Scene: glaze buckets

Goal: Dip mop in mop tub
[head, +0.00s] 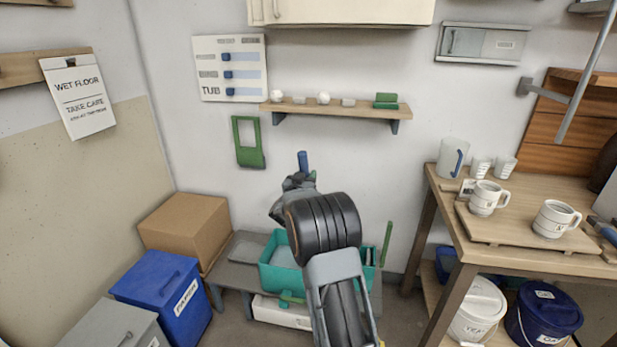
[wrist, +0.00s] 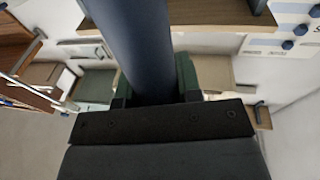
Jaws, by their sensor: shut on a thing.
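The mop's blue handle (head: 303,160) stands up out of my gripper (head: 293,187) in the head view. In the wrist view, the thick blue shaft (wrist: 141,45) runs between the jaws (wrist: 152,98), which are shut on it. The mop's lower end is hidden behind my arm, so I cannot tell whether it is in the tub. The teal mop tub (head: 268,279) stands on a low grey bench, below my gripper. My arm covers the middle of the tub, and grey shows inside its left part.
A cardboard box (head: 187,228) and a blue bin (head: 163,292) stand left of the low bench (head: 228,273). A green stick (head: 387,243) stands upright at its right. A wall shelf (head: 337,110) is above. A wooden table (head: 463,233) with mugs is at the right.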

